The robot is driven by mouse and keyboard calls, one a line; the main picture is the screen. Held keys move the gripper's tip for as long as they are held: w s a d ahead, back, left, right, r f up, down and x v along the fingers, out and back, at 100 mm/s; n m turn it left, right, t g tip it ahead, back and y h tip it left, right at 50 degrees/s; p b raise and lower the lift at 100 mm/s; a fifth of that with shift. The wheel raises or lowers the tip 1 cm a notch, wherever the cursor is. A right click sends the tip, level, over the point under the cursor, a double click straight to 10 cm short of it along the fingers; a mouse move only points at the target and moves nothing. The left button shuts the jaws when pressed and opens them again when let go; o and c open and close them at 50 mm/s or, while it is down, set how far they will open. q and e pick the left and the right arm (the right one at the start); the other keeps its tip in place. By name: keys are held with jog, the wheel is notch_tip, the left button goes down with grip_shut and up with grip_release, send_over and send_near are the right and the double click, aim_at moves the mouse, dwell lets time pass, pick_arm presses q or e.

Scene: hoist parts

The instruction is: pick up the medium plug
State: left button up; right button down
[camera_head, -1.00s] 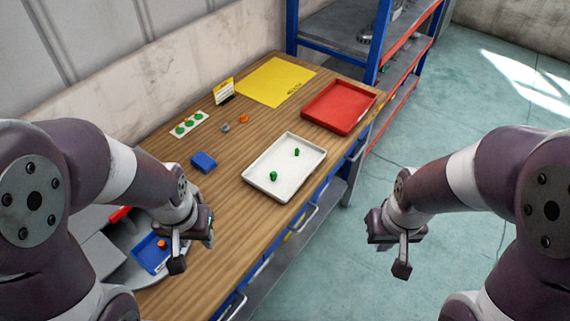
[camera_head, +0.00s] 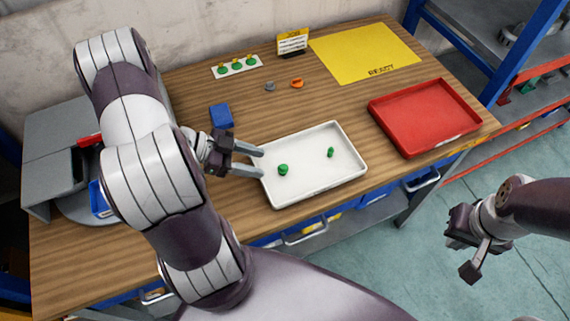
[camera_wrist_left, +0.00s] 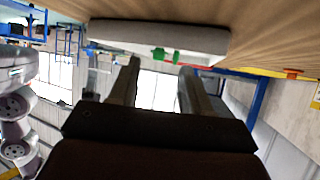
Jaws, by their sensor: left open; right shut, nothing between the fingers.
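Two green plugs stand in the white tray (camera_head: 315,183). A larger plug (camera_head: 283,170) is at the left and a smaller plug (camera_head: 331,152) is at the right. I cannot tell for sure which one is medium. My left gripper (camera_head: 262,163) is open and empty, its fingertips at the tray's left rim, to the left of the larger plug. In the left wrist view the open fingers (camera_wrist_left: 160,68) point toward the tray (camera_wrist_left: 150,36), with green plugs (camera_wrist_left: 165,55) showing at its edge. My right gripper (camera_head: 472,268) is shut and empty, off the bench at the right.
A red tray (camera_head: 425,112) and a yellow mat (camera_head: 365,50) lie to the right and back. A blue block (camera_head: 221,116), a white card with green pieces (camera_head: 237,67), a grey piece (camera_head: 269,87) and an orange piece (camera_head: 297,83) lie behind. A yellow sign (camera_head: 292,41) stands at the back.

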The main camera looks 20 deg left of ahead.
aim_at(280, 166)
pick_arm(q)
jog(key=x, duration=0.4)
jog(key=r+x, duration=0.1)
jog(key=x, duration=0.1)
jog(key=shift+d+f, duration=0.1)
jog(key=shift+d, duration=0.3)
jog(key=shift+a, duration=0.15)
jog(key=shift+w+a, duration=0.1)
jog(key=shift+c, duration=0.9)
jog(key=c, duration=0.5)
grip_shut()
